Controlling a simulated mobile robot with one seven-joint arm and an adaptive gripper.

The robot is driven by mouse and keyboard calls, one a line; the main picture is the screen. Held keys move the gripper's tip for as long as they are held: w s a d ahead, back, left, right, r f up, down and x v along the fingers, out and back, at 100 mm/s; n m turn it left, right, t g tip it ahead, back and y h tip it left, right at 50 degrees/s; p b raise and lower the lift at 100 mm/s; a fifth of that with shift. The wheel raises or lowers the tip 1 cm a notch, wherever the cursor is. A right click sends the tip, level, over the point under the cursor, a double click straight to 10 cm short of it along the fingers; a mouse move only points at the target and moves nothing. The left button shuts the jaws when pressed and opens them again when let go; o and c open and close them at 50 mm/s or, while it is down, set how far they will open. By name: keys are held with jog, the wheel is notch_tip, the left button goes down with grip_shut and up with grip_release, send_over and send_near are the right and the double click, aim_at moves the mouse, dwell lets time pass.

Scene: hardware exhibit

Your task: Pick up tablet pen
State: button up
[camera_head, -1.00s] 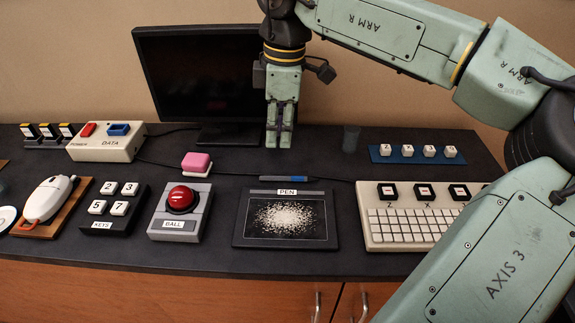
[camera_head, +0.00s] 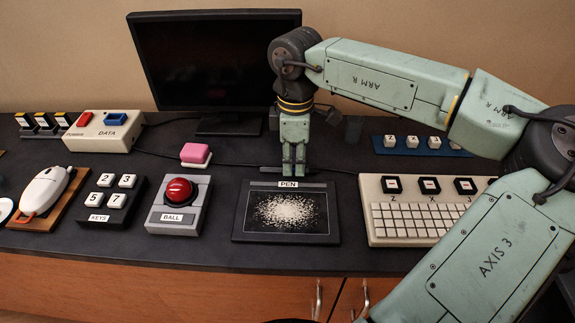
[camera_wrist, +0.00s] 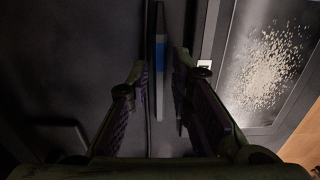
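In the head view only a grey end of the pen (camera_head: 270,169) shows left of my fingers, behind the tablet; the rest is hidden. My gripper (camera_head: 293,171) points down over the pen at the tablet's back edge. In the wrist view my gripper (camera_wrist: 163,90) has one finger on each side of the pen, with a gap still visible, so it looks open. The black tablet (camera_head: 240,212) has a PEN label and a speckled surface.
The red ball unit (camera_head: 178,204) and a pink block (camera_head: 195,154) stand left of the tablet. A cream keyboard (camera_head: 410,215) stands close on the right. A black monitor (camera_head: 200,62) is behind. A cable runs along the dark counter (camera_head: 140,248).

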jog(key=shift+f, duration=0.45)
grip_shut()
jog(key=shift+r, duration=0.15)
